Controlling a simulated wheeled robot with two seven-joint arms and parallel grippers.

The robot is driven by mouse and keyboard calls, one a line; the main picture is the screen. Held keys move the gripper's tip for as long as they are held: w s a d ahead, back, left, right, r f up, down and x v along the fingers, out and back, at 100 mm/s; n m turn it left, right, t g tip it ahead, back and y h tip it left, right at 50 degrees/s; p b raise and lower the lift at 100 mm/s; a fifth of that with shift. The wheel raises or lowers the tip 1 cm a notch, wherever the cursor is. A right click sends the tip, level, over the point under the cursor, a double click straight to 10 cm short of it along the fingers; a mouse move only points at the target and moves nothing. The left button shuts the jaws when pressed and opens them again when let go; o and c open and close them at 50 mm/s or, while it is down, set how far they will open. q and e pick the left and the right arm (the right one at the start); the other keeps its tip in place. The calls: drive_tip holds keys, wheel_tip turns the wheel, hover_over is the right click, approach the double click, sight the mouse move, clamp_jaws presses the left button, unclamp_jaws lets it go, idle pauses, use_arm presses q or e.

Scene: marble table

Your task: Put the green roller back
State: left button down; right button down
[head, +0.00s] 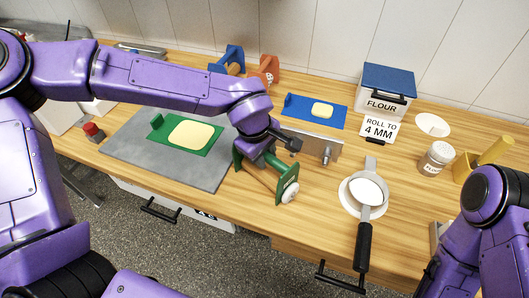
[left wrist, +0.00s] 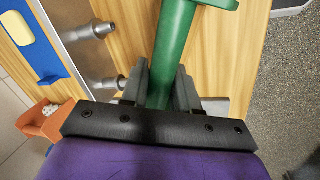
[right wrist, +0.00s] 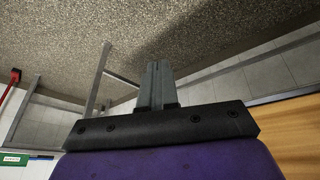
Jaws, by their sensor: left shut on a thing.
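The green roller (head: 287,186) has a green frame with a light wooden rod and a pale round end. It is at the front of the wooden table, in the middle of the head view. My left gripper (head: 268,148) is shut on its green bar, which also shows between the fingers in the left wrist view (left wrist: 172,50). I cannot tell whether the roller touches the table. My right gripper (right wrist: 155,85) is shut and empty in the right wrist view, over the floor. My right arm hides it in the head view.
A metal plate with pegs (head: 312,144) stands right behind the roller. A blue roller (head: 233,57) and an orange one (head: 267,70) stand at the back. A green mat (head: 211,147) with dough lies on a grey slab (head: 128,148). A round sieve (head: 352,196) is right.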

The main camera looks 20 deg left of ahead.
use_arm(q)
drive_tip(key=c, duration=0.8)
unclamp_jaws()
drive_tip(key=v, duration=1)
drive_tip(key=shift+r, duration=0.25)
drive_tip(key=shift+s, duration=0.1)
